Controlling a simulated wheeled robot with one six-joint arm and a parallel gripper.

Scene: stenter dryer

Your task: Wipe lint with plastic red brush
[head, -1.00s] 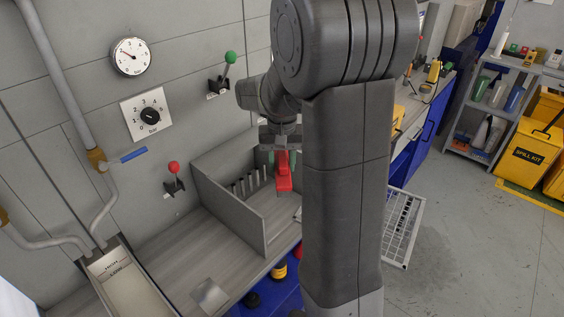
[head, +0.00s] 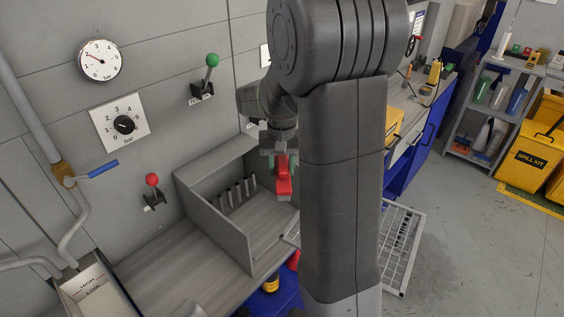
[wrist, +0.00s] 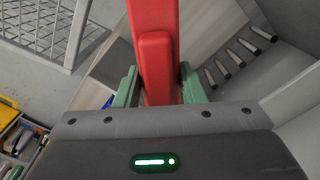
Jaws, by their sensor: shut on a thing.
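The red plastic brush (head: 284,178) hangs from my gripper (head: 281,163), between its green fingers, by the open-fronted grey compartment of the bench. In the wrist view the red brush (wrist: 155,60) runs up from between the green fingers (wrist: 160,88) and out of the top edge. Its bristles are not visible. A framed mesh screen (head: 401,247) stands tilted to the right of my arm, and its mesh also shows in the wrist view (wrist: 45,25). I cannot make out lint on it.
The grey compartment (head: 213,215) holds a row of dark pegs (head: 237,192). Red (head: 152,180) and green (head: 212,60) knobbed levers and a blue-handled valve (head: 103,169) stick out from the wall. Yellow spill kit bins (head: 530,160) stand right. Floor beyond the screen is clear.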

